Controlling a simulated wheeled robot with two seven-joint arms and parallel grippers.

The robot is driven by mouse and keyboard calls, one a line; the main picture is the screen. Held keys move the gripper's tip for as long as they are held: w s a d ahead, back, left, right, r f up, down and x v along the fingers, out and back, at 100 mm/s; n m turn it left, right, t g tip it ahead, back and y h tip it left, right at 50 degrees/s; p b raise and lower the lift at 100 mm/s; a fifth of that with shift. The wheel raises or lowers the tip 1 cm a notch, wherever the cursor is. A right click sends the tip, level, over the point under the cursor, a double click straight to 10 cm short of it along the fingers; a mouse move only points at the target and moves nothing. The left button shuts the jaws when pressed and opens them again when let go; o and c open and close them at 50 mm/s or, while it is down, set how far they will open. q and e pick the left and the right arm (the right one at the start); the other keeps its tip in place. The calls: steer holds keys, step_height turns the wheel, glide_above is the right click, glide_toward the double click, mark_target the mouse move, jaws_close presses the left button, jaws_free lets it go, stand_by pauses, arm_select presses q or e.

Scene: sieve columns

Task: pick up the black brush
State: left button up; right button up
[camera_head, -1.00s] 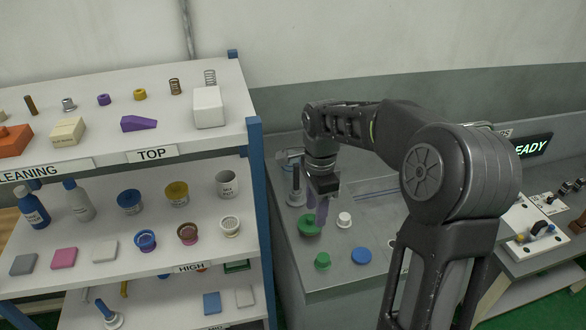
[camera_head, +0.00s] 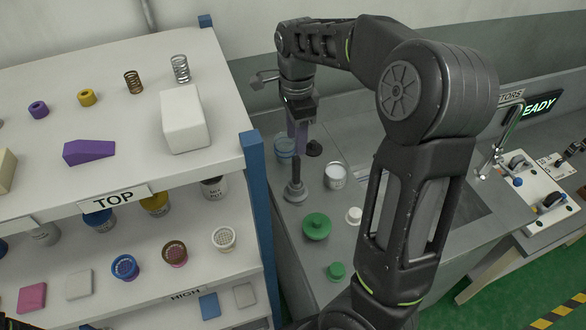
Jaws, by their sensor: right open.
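A dark grey-black brush (camera_head: 295,191) with a round base and an upright handle stands on the grey counter (camera_head: 285,222), right of the shelf. I take it to be the black brush. My right gripper (camera_head: 298,148) is open and points down at the top of the handle, with its grey-purple fingers close to it. I cannot tell whether the handle is between the fingers. The brush base rests on the counter.
Around the brush stand a blue jar (camera_head: 284,147), a black knobbed piece (camera_head: 314,149), a white cup (camera_head: 335,177), a green knobbed lid (camera_head: 316,227) and a small white piece (camera_head: 354,215). The shelf's blue post (camera_head: 256,190) is close on the left.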

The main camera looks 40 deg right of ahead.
mark_target(296, 157)
steer(key=shift+f, duration=1.35)
steer(key=shift+f, duration=0.35)
step_height(296, 157, down, 5)
steer(key=b, duration=0.3)
steer(key=shift+r+b, duration=0.2)
steer(key=shift+b, duration=0.15)
steer(key=shift+r, duration=0.1)
